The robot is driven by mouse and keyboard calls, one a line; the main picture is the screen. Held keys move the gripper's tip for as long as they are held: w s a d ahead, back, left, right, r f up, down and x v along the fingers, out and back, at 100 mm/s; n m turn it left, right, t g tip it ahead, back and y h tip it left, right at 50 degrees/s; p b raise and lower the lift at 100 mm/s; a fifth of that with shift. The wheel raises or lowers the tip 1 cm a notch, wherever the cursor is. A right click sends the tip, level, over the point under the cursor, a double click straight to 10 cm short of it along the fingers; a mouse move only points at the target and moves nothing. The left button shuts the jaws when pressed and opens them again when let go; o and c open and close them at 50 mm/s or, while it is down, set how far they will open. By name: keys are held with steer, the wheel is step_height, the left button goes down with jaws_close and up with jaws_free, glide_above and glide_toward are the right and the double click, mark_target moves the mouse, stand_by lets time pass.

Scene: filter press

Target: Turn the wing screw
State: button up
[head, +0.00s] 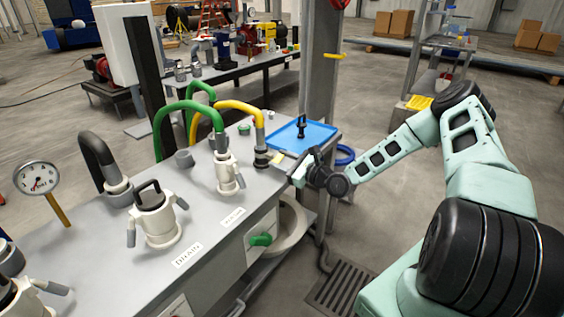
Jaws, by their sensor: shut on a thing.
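My gripper (300,169) is at the right edge of the grey bench top (203,206), just in front of the blue tray (323,137). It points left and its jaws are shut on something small. The fingers hide that thing, so I cannot tell its shape. I cannot make out a wing screw clearly anywhere in the head view. A green knob (260,239) shows on the bench front, left of and below my gripper, and is apart from it.
A black fitting (301,124) stands upright in the blue tray. White couplings (228,174) with levers, green hoses (160,125) and a yellow hose (236,107) crowd the bench top. A grey post (320,70) rises behind the tray. A floor grate (345,287) lies below my arm.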

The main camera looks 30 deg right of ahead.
steer(key=shift+f+m, duration=0.1)
steer(key=shift+m, duration=0.2)
stand_by(0.4)
steer(key=o, duration=1)
steer(key=shift+s, duration=0.1)
steer(key=v, duration=1.7)
steer(key=shift+s+b, duration=0.1)
steer(key=shift+b, duration=0.3)
